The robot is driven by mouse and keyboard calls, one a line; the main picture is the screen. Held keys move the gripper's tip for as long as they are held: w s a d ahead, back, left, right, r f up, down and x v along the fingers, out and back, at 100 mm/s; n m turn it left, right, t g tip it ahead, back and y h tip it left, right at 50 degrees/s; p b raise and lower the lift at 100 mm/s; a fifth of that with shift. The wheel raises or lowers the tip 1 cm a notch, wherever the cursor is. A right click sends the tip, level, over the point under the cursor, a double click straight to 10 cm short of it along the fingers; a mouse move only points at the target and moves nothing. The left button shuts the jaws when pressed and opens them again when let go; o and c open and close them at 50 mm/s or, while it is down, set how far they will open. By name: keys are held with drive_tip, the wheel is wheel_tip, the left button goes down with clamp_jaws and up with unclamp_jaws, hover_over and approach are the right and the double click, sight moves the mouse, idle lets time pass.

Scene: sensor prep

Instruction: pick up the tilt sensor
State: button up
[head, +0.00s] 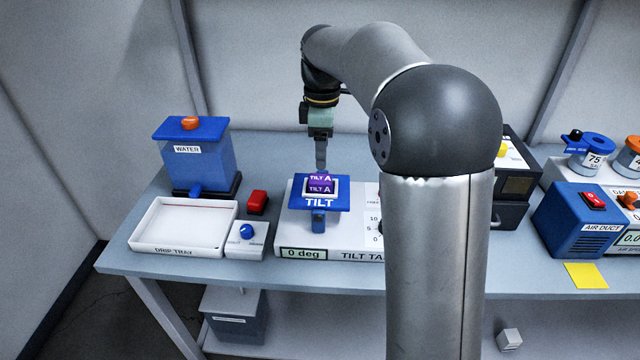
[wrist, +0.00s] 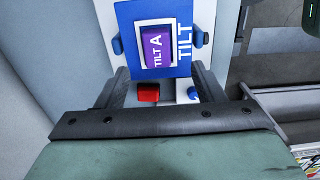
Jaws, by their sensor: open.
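The tilt sensor (head: 320,184) is a small purple block labelled "TILT A". It sits on the blue plate (head: 297,204) marked "TILT" on the white tilt table (head: 298,254), whose display reads "0 deg". In the wrist view the sensor (wrist: 156,46) lies on the blue plate (wrist: 136,68), ahead of the fingers. My gripper (head: 320,168) points down just behind and above the sensor in the head view. In the wrist view its two fingers (wrist: 157,80) are spread apart, with nothing between them. My arm hides the right part of the tilt table.
Left of the tilt table stand a blue water tank (head: 192,160), a white drip tray (head: 180,246), a red block (head: 257,202) and a white box with a blue knob (head: 247,231). A blue air duct unit (head: 580,222) and yellow note (head: 586,275) are at right.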

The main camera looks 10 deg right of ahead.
sight(322, 178)
drive_tip(key=f, duration=0.8)
drive_tip(key=shift+w+d+p, duration=0.1)
drive_tip(key=shift+w+p, duration=0.15)
drive_tip(key=shift+p, duration=0.15)
drive_tip(key=c, duration=1.1)
